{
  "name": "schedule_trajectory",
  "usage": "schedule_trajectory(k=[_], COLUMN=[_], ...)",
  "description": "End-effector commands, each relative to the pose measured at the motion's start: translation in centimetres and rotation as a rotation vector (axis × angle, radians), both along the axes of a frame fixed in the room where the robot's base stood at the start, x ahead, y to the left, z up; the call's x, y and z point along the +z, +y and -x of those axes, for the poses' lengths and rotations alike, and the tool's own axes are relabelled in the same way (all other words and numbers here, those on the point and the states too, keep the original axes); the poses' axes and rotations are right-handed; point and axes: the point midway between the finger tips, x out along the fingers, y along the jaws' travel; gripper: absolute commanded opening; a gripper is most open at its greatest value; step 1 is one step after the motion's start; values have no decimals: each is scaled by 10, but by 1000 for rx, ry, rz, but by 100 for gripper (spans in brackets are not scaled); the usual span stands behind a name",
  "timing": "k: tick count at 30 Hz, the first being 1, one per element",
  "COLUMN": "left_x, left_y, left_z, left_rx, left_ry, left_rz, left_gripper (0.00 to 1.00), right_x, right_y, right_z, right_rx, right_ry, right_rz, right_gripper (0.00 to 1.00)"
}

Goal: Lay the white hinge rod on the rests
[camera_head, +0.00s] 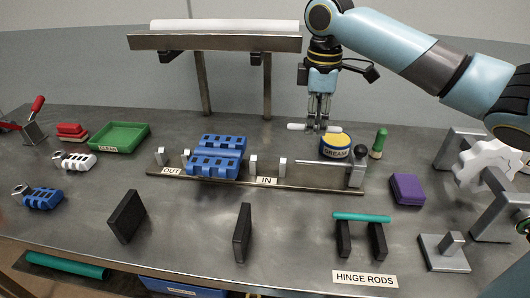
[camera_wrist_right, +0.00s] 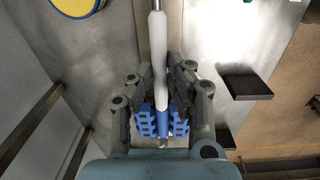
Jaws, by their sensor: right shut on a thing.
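The white hinge rod (camera_head: 298,127) is level in the jaws of my right gripper (camera_head: 319,118), held in front of the shelf near the grease tin. In the right wrist view the rod (camera_wrist_right: 158,50) runs lengthwise between the two fingers of the gripper (camera_wrist_right: 160,82), which are shut on it. The rests are two black upright blocks (camera_head: 344,242) at the front right, behind the HINGE RODS label (camera_head: 364,278). A green rod (camera_head: 362,217) lies across their tops. The rod is well behind and above the rests, apart from them. My left gripper is not in view.
A rail (camera_head: 220,181) with blue chain links (camera_head: 217,157) and metal posts crosses the table. The grease tin (camera_head: 336,147), a green-handled tool (camera_head: 379,143) and a purple block (camera_head: 407,189) stand near. Black blocks (camera_head: 127,217) (camera_head: 242,233) stand forward. A shelf (camera_head: 215,43) rises behind.

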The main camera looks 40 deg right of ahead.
Motion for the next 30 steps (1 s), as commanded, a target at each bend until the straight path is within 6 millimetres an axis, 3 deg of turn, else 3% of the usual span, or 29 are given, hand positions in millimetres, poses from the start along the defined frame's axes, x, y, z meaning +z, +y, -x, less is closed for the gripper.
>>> schedule_trajectory(k=[6, 12, 17, 24, 30], left_x=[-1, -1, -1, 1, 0], left_y=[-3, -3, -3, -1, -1], left_z=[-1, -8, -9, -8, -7], left_rx=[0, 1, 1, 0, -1], left_ry=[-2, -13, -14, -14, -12], left_rz=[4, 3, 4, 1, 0], left_gripper=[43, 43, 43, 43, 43], right_x=[-32, -54, -62, -96, -100], right_y=[36, 55, 60, 61, 60], right_z=[-45, -75, -82, -82, -82], right_rx=[1, 1, 2, 2, 3], right_ry=[0, 0, 3, 4, 1], right_rz=[-13, -6, -3, -3, -1], right_gripper=[0, 0, 0, 0, 0])
